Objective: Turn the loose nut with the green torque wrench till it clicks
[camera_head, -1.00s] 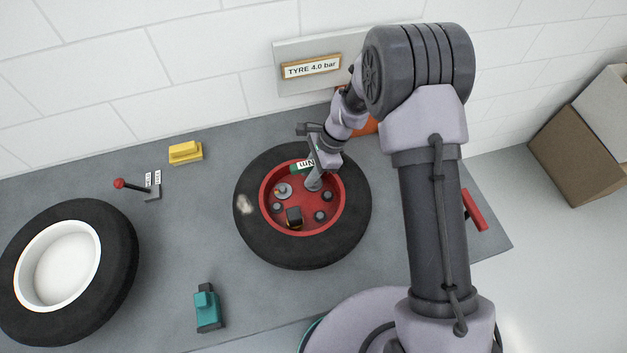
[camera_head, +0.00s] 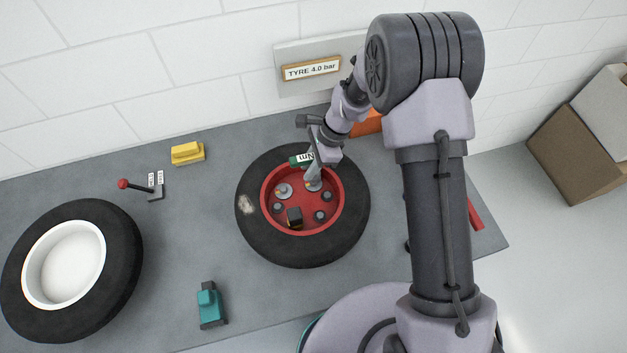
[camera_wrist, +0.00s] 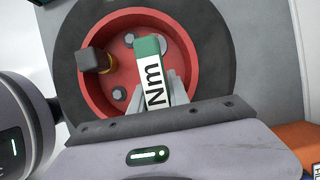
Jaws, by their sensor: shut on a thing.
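My gripper (camera_head: 316,168) is shut on the green torque wrench (camera_head: 301,159), whose white label reads Nm. The wrench also shows in the wrist view (camera_wrist: 148,46), upright between the fingers (camera_wrist: 152,90). It is over the upper right part of the red wheel rim (camera_head: 270,212); whether it touches a nut cannot be told, as my gripper hides its lower end. Several grey nuts sit on the rim, such as one at the right (camera_head: 320,215) and one on a wider disc (camera_head: 284,190). I cannot tell which nut is loose.
A dark block with a brass ring (camera_head: 294,215) stands on the rim. The black tyre (camera_head: 258,240) lies flat on the grey bench. A second tyre (camera_head: 125,250), a teal tool (camera_head: 210,305), a yellow block (camera_head: 187,152) and a red-knobbed lever (camera_head: 123,184) are left. An orange thing (camera_head: 370,123) is behind.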

